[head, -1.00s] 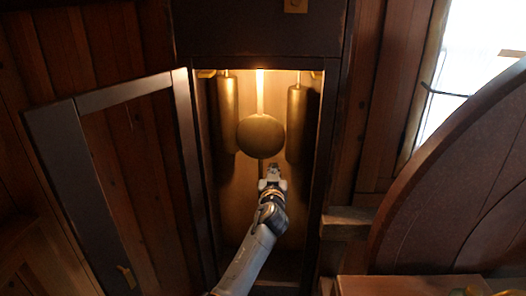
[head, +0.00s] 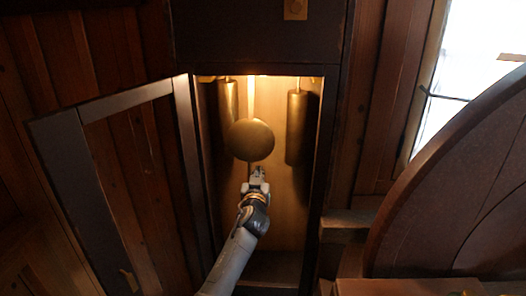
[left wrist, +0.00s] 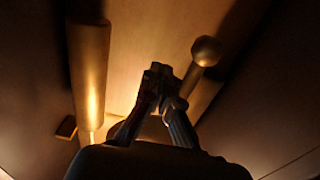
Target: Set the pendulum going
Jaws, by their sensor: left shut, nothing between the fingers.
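The pendulum is a round brass bob (head: 250,139) on a bright rod inside the tall, lit clock case. It hangs between two brass cylinder weights and sits nearer the left one. My left gripper (head: 258,171) is shut and empty, just below the bob and slightly to its right, close beside the thin rod end under it. Whether they touch cannot be told. In the left wrist view the shut fingers (left wrist: 163,78) are beside a ball-tipped rod (left wrist: 207,50), which looks like the pendulum's lower end. My right gripper is not in view.
The left weight (head: 228,115) and right weight (head: 297,128) hang close on both sides; one weight also shows in the left wrist view (left wrist: 90,65). The framed case door (head: 85,190) stands open at the left. A large curved wooden piece (head: 440,180) is at the right.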

